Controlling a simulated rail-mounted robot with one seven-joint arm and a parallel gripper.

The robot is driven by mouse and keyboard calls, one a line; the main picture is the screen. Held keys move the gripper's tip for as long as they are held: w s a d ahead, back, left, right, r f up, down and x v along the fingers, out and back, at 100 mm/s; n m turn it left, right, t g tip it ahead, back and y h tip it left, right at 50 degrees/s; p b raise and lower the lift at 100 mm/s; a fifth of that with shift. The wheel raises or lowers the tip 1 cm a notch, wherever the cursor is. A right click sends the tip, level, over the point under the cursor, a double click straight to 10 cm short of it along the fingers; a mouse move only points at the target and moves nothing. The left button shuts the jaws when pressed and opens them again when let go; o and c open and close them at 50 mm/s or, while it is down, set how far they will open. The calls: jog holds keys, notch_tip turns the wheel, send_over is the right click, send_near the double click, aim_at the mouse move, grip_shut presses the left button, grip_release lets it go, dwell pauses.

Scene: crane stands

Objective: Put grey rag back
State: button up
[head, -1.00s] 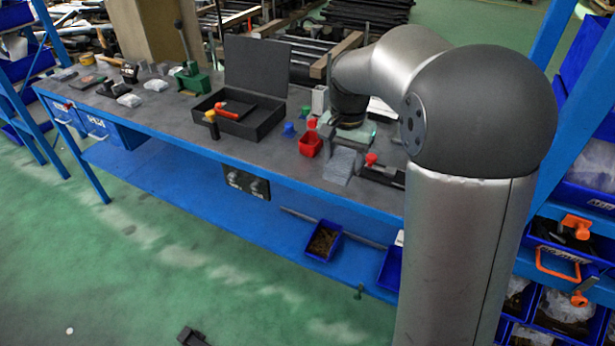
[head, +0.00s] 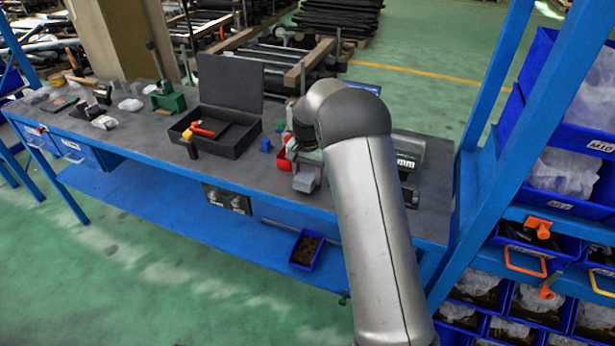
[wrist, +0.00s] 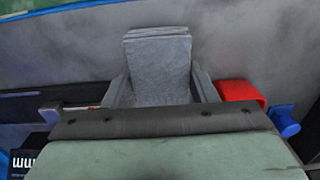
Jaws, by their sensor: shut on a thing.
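The grey rag (wrist: 160,62) is a folded, block-like pad between the two fingers of my gripper (wrist: 160,90) in the wrist view. The fingers press its left and right sides. In the head view the rag (head: 305,179) shows near the bench's front edge, just right of the red bin (head: 284,155). My arm's end hangs over that spot and hides most of my gripper. I cannot tell whether the rag touches the bench top or hangs just above it.
The red bin (wrist: 240,92) and a blue item (wrist: 284,120) lie right of my gripper in the wrist view. On the bench, an open black case (head: 232,143) stands to the left. A blue upright (head: 480,150) and bin shelves stand right.

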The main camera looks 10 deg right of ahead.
jog(key=shift+f, duration=0.9)
jog(key=shift+f, duration=0.1)
jog(key=shift+f, duration=0.2)
jog(key=o, duration=1)
jog(key=shift+r, duration=0.1)
